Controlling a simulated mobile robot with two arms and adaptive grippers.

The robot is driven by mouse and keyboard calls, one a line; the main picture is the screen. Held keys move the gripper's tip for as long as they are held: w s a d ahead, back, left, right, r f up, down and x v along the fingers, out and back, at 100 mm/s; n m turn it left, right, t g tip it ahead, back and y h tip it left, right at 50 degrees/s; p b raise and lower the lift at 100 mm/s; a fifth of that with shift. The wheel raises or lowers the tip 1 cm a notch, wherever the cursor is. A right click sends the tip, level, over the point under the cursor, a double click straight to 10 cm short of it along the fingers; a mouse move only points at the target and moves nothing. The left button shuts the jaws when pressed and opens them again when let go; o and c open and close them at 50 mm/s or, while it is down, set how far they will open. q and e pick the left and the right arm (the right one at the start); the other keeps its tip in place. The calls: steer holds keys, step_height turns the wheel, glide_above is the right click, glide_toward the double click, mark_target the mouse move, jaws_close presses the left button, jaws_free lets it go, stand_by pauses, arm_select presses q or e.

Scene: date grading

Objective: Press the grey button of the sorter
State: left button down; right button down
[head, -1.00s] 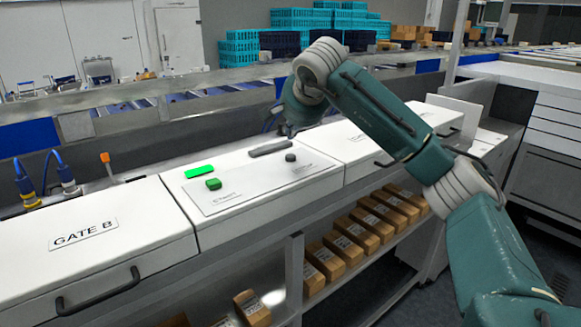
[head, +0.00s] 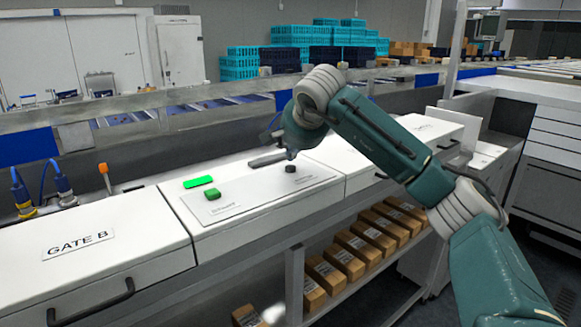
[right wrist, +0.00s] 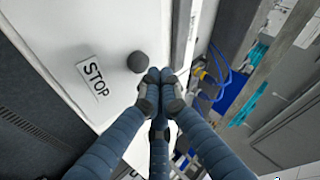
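The grey button (head: 290,168) is a small dark round knob on the right part of the sorter's white sloped control panel (head: 245,203). In the right wrist view the grey button (right wrist: 137,61) is beside a STOP label (right wrist: 95,76). My right gripper (head: 291,155) is just above and behind the button in the head view. In the right wrist view its fingertips (right wrist: 158,76) are together, with nothing between them, close beside the button. I cannot tell whether they touch it. My left gripper is in neither view.
A green button (head: 213,194) and a lit green bar (head: 198,181) are on the panel's left part. A dark grey bar (head: 266,159) lies behind the grey button. A GATE B cover (head: 80,262) with a handle is to the left. Boxes (head: 350,255) stand on the shelf below.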

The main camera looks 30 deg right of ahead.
mark_target(292, 167)
steer(key=shift+f, duration=0.1)
stand_by(0.7)
steer(key=shift+f, duration=0.3)
steer(key=shift+f+b, duration=0.3)
steer(key=shift+f, duration=0.2)
stand_by(0.8)
steer(key=shift+r+p, duration=0.85)
steer(key=shift+r, duration=0.05)
step_height(292, 167, up, 5)
steer(key=p, duration=0.4)
steer(key=shift+r+p, duration=0.1)
steer(key=shift+p, duration=0.25)
